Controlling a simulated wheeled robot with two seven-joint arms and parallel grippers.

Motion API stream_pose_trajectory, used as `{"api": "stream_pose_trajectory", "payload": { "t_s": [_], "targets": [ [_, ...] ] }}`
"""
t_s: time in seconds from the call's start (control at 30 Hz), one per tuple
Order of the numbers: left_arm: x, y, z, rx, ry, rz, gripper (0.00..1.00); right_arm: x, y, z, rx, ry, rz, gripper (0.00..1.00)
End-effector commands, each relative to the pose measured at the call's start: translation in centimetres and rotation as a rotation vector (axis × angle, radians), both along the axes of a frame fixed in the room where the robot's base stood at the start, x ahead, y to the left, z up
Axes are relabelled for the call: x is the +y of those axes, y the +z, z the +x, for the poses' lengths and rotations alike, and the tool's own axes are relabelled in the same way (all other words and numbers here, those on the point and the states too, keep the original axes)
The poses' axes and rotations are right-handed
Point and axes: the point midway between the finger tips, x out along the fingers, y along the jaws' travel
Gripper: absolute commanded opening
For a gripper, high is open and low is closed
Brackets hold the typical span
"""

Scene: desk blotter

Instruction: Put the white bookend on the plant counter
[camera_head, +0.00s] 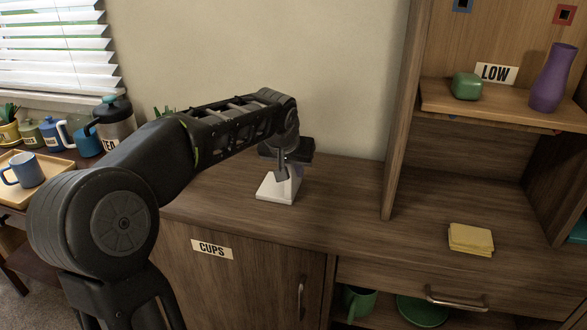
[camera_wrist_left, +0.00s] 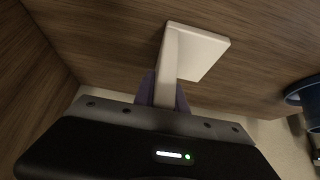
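The white bookend (camera_head: 278,188) stands on the wooden counter (camera_head: 345,205), its flat foot toward the front. My left gripper (camera_head: 285,172) reaches down over its upright plate. In the left wrist view the bookend (camera_wrist_left: 203,52) has its upright plate between the two fingers (camera_wrist_left: 166,92), which sit close against both sides. The gripper hides part of the plate. Green plant leaves (camera_head: 165,112) show behind my left arm; their pot is hidden. My right gripper is not in view.
A yellow folded cloth (camera_head: 471,238) lies on the counter at right. A tray with a blue mug (camera_head: 24,170) and several containers stand at left. The counter between bookend and cloth is clear.

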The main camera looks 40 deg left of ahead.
Motion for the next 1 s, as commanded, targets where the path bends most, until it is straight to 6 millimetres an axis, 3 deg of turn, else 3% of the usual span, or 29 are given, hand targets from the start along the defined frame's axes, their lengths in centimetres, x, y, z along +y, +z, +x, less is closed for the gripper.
{"api": "stream_pose_trajectory", "payload": {
  "t_s": [0.27,0.63,0.77,1.0],
  "targets": [
    [0.0,0.0,0.0,0.001,0.000,0.000,0.38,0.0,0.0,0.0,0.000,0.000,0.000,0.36],
    [0.0,0.6,-0.1,0.000,0.000,0.000,0.38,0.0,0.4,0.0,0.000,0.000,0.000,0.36],
    [-0.3,2.0,-0.9,-0.002,0.001,0.000,0.38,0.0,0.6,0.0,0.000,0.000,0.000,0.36],
    [-1.1,6.1,-3.3,-0.004,-0.001,0.001,0.38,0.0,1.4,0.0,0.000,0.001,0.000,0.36]
  ]
}}
